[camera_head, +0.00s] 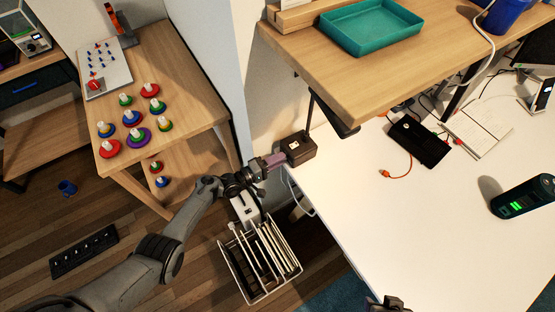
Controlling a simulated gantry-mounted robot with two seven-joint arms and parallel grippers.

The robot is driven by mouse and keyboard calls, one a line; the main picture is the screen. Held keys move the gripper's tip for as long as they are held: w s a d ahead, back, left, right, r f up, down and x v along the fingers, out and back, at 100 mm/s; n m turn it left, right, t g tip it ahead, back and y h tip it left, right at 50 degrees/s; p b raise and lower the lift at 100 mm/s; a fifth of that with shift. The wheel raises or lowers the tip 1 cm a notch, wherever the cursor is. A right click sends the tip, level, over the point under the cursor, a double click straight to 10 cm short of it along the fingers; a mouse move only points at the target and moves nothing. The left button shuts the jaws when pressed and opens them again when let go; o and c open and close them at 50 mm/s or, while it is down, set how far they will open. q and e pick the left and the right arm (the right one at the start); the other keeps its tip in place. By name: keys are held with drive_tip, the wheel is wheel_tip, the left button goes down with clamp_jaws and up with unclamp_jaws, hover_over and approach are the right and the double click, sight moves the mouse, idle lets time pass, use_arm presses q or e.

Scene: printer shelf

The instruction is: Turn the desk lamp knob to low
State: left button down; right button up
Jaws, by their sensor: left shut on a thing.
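A small dark brown box (298,148) with a pale plate on top stands at the left edge of the white desk; it looks like the base of the desk lamp. My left gripper (275,160) reaches in from the left, with its fingertips at the left side of this box. It is shut on a small part there, apparently the lamp knob, which the fingers hide. The knob's setting cannot be read. Part of what looks like my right gripper (390,304) shows at the bottom edge, over the desk's front, away from the lamp; its fingers are cut off.
A wooden shelf (345,85) with a teal tray (370,25) overhangs the desk just behind the box. A wire rack (262,262) stands below my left wrist. A wooden table (190,95) with colored pegs is at left. The desk's middle (390,220) is clear.

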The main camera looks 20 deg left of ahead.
idle(0.3)
use_arm(q)
drive_tip(key=c, duration=1.2)
unclamp_jaws()
drive_tip(key=shift+p+v, duration=1.45)
drive_tip(key=shift+v, duration=3.95)
